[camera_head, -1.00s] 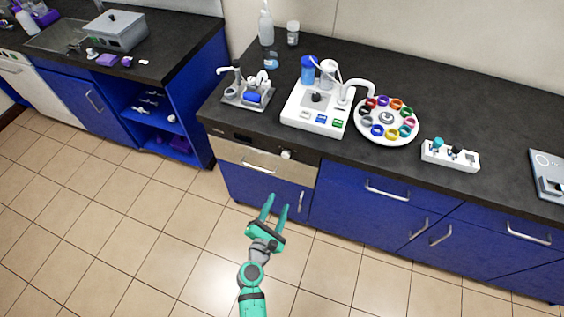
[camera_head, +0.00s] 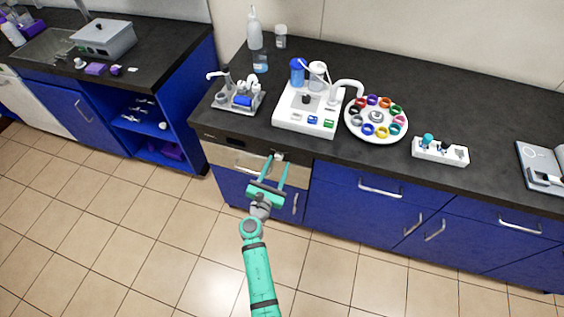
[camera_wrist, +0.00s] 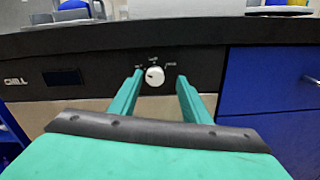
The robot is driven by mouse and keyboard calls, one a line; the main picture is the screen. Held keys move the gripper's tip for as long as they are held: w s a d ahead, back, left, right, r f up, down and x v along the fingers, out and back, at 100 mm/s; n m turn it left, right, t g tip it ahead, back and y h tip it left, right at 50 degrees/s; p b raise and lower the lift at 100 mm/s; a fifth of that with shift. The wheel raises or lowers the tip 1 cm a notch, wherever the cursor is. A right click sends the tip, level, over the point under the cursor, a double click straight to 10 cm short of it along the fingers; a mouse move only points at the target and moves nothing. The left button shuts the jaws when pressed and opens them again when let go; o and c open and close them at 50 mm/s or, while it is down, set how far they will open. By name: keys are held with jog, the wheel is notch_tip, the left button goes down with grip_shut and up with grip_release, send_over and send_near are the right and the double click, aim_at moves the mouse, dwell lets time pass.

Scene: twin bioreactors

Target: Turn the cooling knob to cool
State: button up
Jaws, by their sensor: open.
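The cooling knob is a small white round dial on the dark front panel below the worktop. It shows in the wrist view (camera_wrist: 155,76), with small white markings around its top that are too small to read. In the head view the knob (camera_head: 279,156) sits near the gripper's fingertips. My gripper (camera_head: 277,163) is open, its two green fingers pointing at the panel. In the wrist view the fingers (camera_wrist: 158,84) stand to the left and right of the knob, with gaps on both sides. I cannot tell whether the tips reach past the knob's face.
The panel bears a dark display (camera_wrist: 62,77) left of the knob. Above, the black worktop (camera_head: 330,60) holds a white bioreactor unit (camera_head: 293,121), a round tray of coloured rings (camera_head: 350,131) and a white block (camera_head: 440,152). The worktop edge overhangs the panel.

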jog(key=shift+w, duration=0.55)
jog(key=shift+w+a, duration=0.35)
jog(key=shift+d, duration=0.15)
